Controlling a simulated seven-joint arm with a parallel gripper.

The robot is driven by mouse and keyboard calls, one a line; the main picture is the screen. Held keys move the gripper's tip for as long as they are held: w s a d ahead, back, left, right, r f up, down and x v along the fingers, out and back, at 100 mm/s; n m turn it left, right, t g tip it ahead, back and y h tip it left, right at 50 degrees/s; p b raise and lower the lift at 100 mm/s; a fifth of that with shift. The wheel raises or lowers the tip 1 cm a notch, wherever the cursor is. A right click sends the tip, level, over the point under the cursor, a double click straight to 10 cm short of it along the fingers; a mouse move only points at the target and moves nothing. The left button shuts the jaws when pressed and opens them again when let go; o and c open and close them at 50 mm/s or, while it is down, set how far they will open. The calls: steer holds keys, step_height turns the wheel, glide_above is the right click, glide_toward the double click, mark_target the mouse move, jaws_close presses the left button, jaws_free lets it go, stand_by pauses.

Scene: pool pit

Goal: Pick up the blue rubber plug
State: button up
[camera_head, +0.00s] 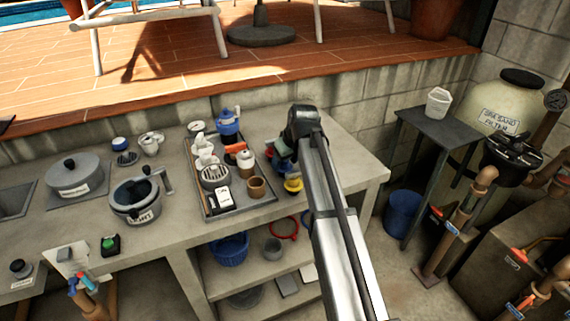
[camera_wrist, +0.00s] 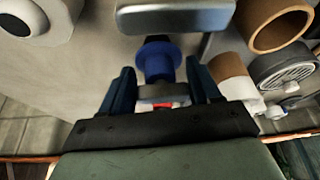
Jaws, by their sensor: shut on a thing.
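The blue rubber plug (camera_wrist: 158,58) shows in the wrist view between the two dark blue fingers of my gripper (camera_wrist: 160,76). It has a wide round rim and a narrower body. My gripper is shut on it. Its lower end is partly hidden by a grey and red piece between the fingers. My arm hides much of that area, and I cannot make out the plug clearly there.
The tray holds a blue-topped pot (camera_head: 229,122), a brown ring (camera_head: 256,187), a round grille (camera_head: 214,176) and white fittings. A yellow piece (camera_head: 293,185) sits just beside my arm. The bench (camera_head: 345,165) is clear at its right end.

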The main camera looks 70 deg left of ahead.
step_height(320, 180, up, 10)
steer(key=shift+f, duration=0.1)
stand_by(0.4)
steer(key=s+d, duration=0.4)
steer(key=s, duration=0.7)
steer(key=shift+d, duration=0.3)
steer(key=shift+f, duration=0.2)
steer(key=shift+f, duration=1.65)
steer(key=shift+f, duration=0.35)
steer(key=shift+f, duration=1.5)
